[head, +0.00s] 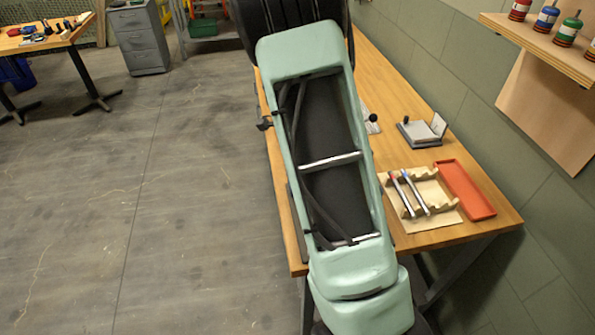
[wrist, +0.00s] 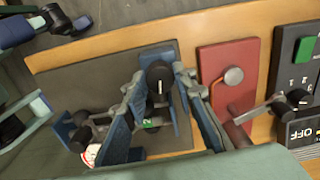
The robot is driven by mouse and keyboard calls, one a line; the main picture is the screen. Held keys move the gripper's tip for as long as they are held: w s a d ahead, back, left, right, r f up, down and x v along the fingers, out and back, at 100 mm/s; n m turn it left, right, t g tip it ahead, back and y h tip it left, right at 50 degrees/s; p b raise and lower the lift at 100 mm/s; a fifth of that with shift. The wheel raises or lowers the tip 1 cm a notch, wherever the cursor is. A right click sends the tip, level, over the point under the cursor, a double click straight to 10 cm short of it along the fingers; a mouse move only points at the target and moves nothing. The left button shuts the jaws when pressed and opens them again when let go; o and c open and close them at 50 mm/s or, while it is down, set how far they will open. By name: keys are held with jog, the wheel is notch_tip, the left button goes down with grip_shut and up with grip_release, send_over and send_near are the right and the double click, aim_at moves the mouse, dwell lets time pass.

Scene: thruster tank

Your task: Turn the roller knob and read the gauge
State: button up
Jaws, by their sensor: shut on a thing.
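The roller knob (wrist: 159,82) is black with a pale mark on its face. In the wrist view it sits left of centre, in front of a dark grey panel. My gripper (wrist: 160,72) has its two blue-grey fingers on either side of the knob and is shut on it. A small green patch with a white mark (wrist: 151,123) shows just below the knob. A white round piece with some red (wrist: 91,154) shows at lower left, partly hidden; I cannot tell whether it is the gauge. In the head view my arm hides the gripper and knob.
A red plate (wrist: 229,75) with a round metal piece and a dark panel with a green button (wrist: 304,49) stand to the right. In the head view the wooden table (head: 432,232) carries an orange tray (head: 465,190) and a tool holder (head: 443,194). The left floor is clear.

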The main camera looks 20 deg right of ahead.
jog(key=o, duration=1.2)
jog(key=shift+c, duration=0.2)
notch_tip(320, 180, up, 12)
